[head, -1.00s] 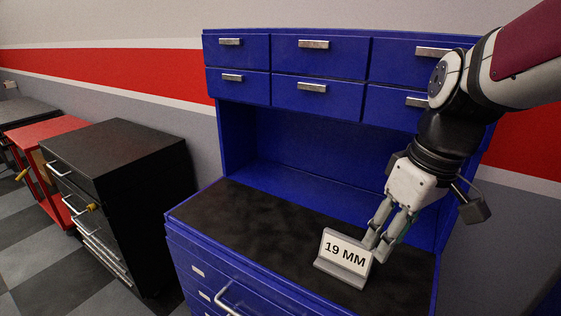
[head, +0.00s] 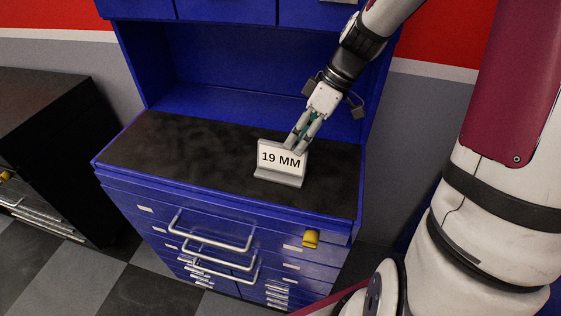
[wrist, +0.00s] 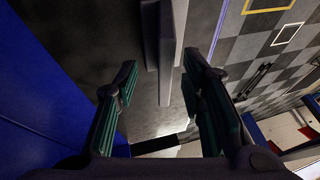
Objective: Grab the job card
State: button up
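The job card (head: 281,159) is a white plate reading "19 MM". It stands leaning in a small grey holder (head: 279,178) on the dark worktop of the blue cabinet. My gripper (head: 297,146) reaches down from the upper right, with its fingers at the card's top right edge. In the wrist view, the fingers (wrist: 158,63) are spread apart with teal pads. The card (wrist: 170,60) appears there nearly edge-on, extending into the gap between them. I cannot tell whether either finger touches it.
The dark worktop (head: 190,150) is otherwise bare. Blue back and side walls enclose it, with drawers (head: 225,8) overhead and handled drawers (head: 210,235) below. A yellow tag (head: 311,239) hangs on the front right. A black cabinet (head: 50,150) stands at the left.

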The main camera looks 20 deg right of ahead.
aim_at(286, 154)
jog(key=shift+a+f, duration=0.35)
jog(key=shift+f, duration=0.3)
jog(key=x, duration=0.4)
jog(key=shift+a+r, duration=0.2)
jog(key=shift+a, duration=0.2)
jog(key=shift+a+f, duration=0.25)
jog(key=shift+f, duration=0.35)
jog(key=shift+c, duration=0.3)
grip_shut()
